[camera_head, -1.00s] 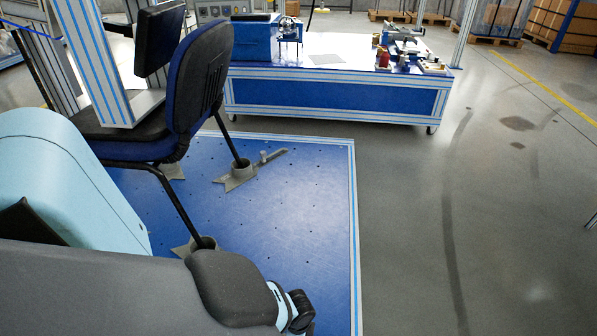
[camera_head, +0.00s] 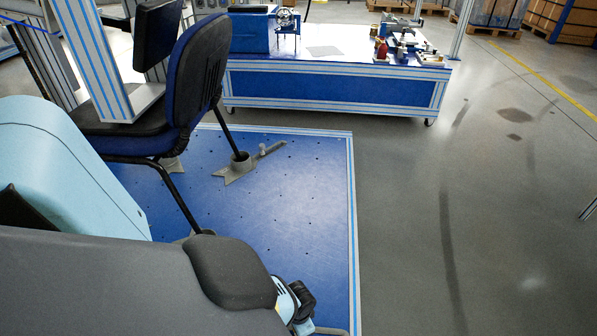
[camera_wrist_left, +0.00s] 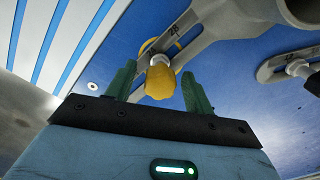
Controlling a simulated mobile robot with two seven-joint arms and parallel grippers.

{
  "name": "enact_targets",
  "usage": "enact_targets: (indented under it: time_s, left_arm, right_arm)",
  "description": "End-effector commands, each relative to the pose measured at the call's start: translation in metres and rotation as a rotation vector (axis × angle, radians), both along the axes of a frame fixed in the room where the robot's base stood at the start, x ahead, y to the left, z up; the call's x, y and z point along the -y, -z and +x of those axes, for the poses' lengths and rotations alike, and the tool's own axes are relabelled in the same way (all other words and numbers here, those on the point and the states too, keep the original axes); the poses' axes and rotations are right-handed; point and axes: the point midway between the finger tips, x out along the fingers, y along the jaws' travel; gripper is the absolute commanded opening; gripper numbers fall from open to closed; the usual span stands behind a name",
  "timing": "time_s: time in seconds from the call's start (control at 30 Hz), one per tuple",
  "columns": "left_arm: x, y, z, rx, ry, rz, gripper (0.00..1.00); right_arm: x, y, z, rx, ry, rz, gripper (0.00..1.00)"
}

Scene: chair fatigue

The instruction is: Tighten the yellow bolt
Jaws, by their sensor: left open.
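The yellow bolt (camera_wrist_left: 160,80) shows in the left wrist view, a lobed yellow knob on a pale shaft by a slotted grey bracket arm (camera_wrist_left: 185,35). My left gripper (camera_wrist_left: 160,82) has its green fingers apart, one on each side of the knob, and is not closed on it. In the head view my left wrist (camera_head: 295,300) is at the bottom, but the fingers and the yellow bolt are hidden behind my arm. My right gripper is in neither view.
A chair (camera_head: 195,80) stands on a blue perforated platform (camera_head: 300,200), its legs in grey foot clamps (camera_head: 238,168). A second pale knob (camera_wrist_left: 298,67) is at the right in the wrist view.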

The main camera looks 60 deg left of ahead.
Motion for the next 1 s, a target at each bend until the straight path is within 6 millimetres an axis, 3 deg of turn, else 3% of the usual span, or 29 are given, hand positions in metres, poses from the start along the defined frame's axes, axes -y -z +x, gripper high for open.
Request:
enact_targets:
  time_s: [0.37, 0.7, 0.93, 1.0]
  left_arm:
    - [0.0002, 0.0, 0.0003, 0.0, -0.061, 0.0, 0.53]
    - [0.0004, -0.0003, 0.0007, 0.0, -0.379, 0.0, 0.53]
    - [0.0002, 0.0001, 0.0004, 0.0, -0.395, 0.0, 0.53]
    - [0.0002, 0.0001, 0.0004, 0.0, -0.395, 0.0, 0.45]
  right_arm:
    - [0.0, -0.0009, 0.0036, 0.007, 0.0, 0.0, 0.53]
    - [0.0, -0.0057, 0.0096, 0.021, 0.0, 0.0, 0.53]
    - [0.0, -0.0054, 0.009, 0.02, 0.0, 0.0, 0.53]
    - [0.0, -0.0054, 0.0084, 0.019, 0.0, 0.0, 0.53]
